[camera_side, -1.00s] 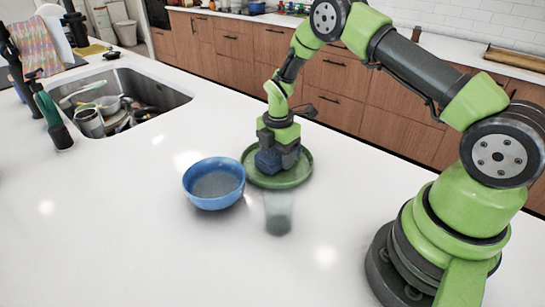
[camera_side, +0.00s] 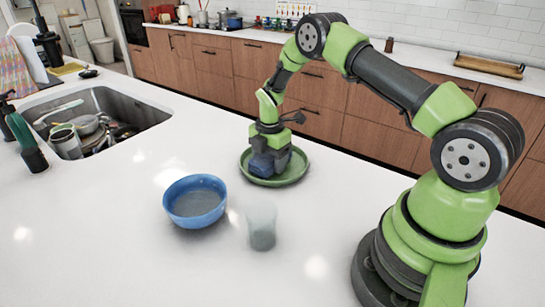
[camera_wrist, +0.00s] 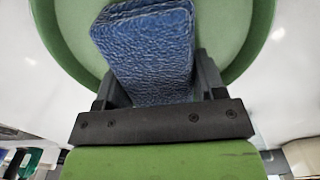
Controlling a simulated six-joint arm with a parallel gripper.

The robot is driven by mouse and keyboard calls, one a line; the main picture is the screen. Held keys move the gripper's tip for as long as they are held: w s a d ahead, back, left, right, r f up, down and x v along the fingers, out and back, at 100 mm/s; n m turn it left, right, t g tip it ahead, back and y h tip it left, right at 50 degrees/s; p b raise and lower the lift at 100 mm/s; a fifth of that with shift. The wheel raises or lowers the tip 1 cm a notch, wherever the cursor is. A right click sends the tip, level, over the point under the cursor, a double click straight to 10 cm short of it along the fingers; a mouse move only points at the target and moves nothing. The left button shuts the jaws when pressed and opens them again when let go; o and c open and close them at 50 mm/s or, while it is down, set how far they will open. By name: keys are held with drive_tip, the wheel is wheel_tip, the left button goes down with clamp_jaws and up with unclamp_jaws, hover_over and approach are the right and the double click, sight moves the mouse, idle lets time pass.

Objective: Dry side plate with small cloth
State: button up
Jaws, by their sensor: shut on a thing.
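The green side plate (camera_side: 298,172) lies on the white counter in the side view, and its rim (camera_wrist: 262,30) shows in the wrist view. My gripper (camera_side: 268,160) is over the plate, pointing down. In the wrist view my gripper (camera_wrist: 150,85) is shut on the small blue cloth (camera_wrist: 145,45), a textured, folded block between its fingers. In the side view the cloth (camera_side: 272,164) is low at the plate's surface; I cannot tell whether it presses on it. Part of the plate is hidden by the gripper and cloth.
A blue bowl (camera_side: 195,202) stands left of the plate and a clear glass (camera_side: 262,228) in front of it. A sink (camera_side: 95,118) full of dishes is at the left, with a dark green bottle (camera_side: 28,142) beside it.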

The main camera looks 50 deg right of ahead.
sight(251, 185)
drive_tip(key=shift+a, duration=3.9)
wheel_tip(251, 185, up, 10)
drive_tip(key=shift+f, duration=0.2)
drive_tip(key=shift+s+d, duration=0.1)
